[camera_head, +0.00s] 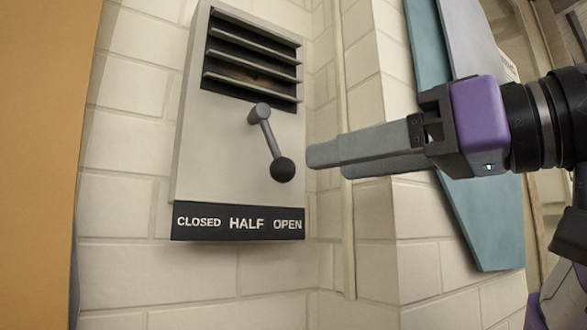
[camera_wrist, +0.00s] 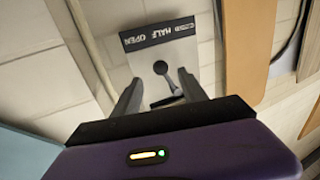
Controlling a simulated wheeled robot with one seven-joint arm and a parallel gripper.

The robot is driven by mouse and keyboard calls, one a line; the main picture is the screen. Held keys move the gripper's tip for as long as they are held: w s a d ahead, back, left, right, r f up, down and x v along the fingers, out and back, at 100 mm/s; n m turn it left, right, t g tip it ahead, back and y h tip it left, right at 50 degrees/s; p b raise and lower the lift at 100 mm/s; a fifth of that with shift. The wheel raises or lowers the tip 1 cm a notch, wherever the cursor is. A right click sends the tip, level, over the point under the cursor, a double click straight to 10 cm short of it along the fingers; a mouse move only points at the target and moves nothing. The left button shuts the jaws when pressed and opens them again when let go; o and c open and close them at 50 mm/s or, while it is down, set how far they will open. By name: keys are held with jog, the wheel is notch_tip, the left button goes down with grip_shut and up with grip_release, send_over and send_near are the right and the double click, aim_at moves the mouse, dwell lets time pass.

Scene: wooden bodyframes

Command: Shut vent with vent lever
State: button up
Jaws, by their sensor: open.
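The vent (camera_head: 251,62) is at the top of a pale wall panel (camera_head: 215,150), and its slats stand apart with dark gaps between them. The grey vent lever (camera_head: 267,135) hangs from a pivot below the slats and slants down to the right. Its black ball knob (camera_head: 283,170) is above the OPEN end of the label. My gripper (camera_head: 325,160) is open, just right of the knob in the head view, apart from it. In the wrist view the knob (camera_wrist: 160,67) appears between the fingertips (camera_wrist: 159,77), with nothing held.
A dark label strip (camera_head: 238,222) reads CLOSED, HALF, OPEN below the lever. A vertical pipe (camera_head: 346,235) and a brick wall corner stand right of the panel. An orange panel (camera_head: 40,130) is at the far left. The wall left of the lever is clear.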

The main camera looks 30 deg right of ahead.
aim_at(293, 171)
jog(key=p+x, duration=0.2)
jog(key=x, duration=0.5)
jog(key=shift+w, duration=0.15)
grip_shut()
dwell(1.2)
